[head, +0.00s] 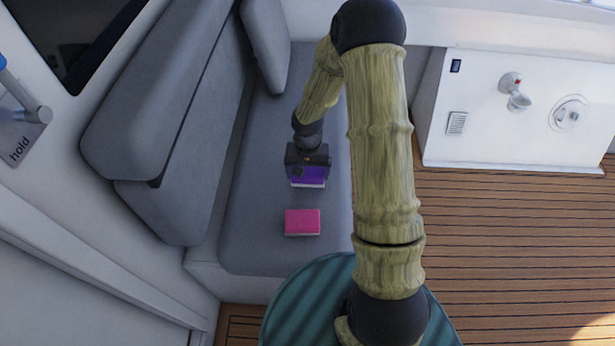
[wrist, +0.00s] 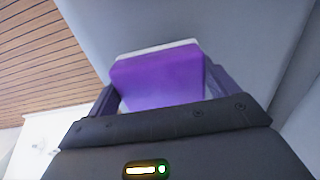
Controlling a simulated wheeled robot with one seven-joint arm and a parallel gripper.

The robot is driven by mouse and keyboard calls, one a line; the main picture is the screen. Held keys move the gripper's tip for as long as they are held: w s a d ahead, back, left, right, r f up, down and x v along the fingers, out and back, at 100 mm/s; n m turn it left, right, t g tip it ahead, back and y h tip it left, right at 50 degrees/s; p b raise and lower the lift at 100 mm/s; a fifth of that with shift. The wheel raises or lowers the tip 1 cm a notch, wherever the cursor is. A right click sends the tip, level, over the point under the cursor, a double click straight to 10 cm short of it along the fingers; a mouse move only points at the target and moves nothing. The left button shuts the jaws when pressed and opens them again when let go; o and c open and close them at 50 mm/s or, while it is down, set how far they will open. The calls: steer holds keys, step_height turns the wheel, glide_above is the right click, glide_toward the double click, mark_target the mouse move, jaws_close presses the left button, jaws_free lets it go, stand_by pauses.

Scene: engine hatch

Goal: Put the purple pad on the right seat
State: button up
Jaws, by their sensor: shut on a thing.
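The purple pad (head: 308,175) has a white underside and is held at my gripper, over the grey seat (head: 262,140) on the left. In the wrist view the purple pad (wrist: 158,80) sits between the two dark fingers of my gripper (wrist: 165,88), which is shut on it. My gripper (head: 307,168) points down at the seat in the head view and hides part of the pad. I cannot tell whether the pad touches the seat cushion.
A pink pad (head: 302,222) lies on the same seat, nearer to me. Grey back cushions (head: 175,120) line the left side. The wooden floor (head: 510,230) and a white panel with fittings (head: 530,110) are at the right.

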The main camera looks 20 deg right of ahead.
mark_target(308, 179)
step_height(308, 179, down, 4)
steer(key=shift+r, duration=0.1)
steer(key=o, duration=0.7)
step_height(308, 179, up, 12)
steer(key=shift+r+p, duration=0.1)
steer(key=shift+p, duration=0.35)
stand_by(0.5)
